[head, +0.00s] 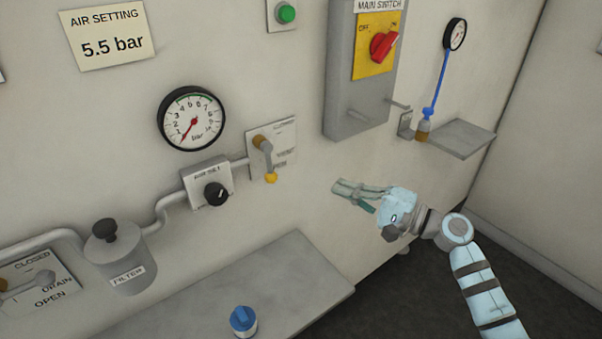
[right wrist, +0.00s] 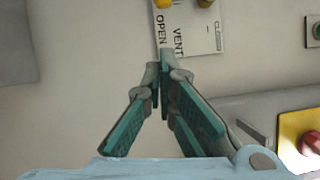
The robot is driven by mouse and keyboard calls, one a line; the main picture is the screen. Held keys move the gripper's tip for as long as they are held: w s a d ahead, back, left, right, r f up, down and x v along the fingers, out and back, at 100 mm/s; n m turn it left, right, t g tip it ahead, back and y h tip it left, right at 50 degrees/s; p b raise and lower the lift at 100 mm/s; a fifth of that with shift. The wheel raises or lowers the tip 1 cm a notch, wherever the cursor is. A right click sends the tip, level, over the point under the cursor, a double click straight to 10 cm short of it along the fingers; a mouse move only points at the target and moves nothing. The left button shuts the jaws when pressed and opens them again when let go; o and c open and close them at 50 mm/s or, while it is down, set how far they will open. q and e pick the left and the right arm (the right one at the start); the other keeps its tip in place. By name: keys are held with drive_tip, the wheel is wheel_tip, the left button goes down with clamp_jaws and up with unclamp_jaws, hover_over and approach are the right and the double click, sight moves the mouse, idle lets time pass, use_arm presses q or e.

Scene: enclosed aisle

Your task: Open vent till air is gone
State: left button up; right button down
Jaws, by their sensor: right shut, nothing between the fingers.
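The vent valve plate (head: 284,132) is on the wall, marked CLOSED at the top and OPEN at the bottom. Its grey lever (head: 265,153) points down from a brown pivot, with a yellow knob below it. The plate also shows at the top of the right wrist view (right wrist: 192,38), its lever mostly cut off. The round pressure gauge (head: 191,119) has its red needle at the lower left, near the bottom of the scale. My right gripper (head: 336,187) is shut and empty, right of and below the vent, apart from it. My left gripper is not in view.
A dial knob (head: 215,193), a filter (head: 125,262) and a drain valve (head: 38,280) are left of the vent. A bench (head: 290,275) with a blue-topped item (head: 242,321) is below. The main switch box (head: 350,90) and a small shelf (head: 458,137) are at right.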

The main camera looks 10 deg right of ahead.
sight(269, 163)
drive_tip(key=w+a+p, duration=0.2)
drive_tip(key=w+a, duration=0.3)
drive_tip(key=a, duration=0.4)
drive_tip(key=shift+a+r, duration=0.35)
drive_tip(key=shift+r, duration=0.1)
drive_tip(key=shift+s+a+f+m+t, duration=0.15)
drive_tip(key=shift+a+m+t, duration=0.15)
drive_tip(key=shift+a+m, duration=0.25)
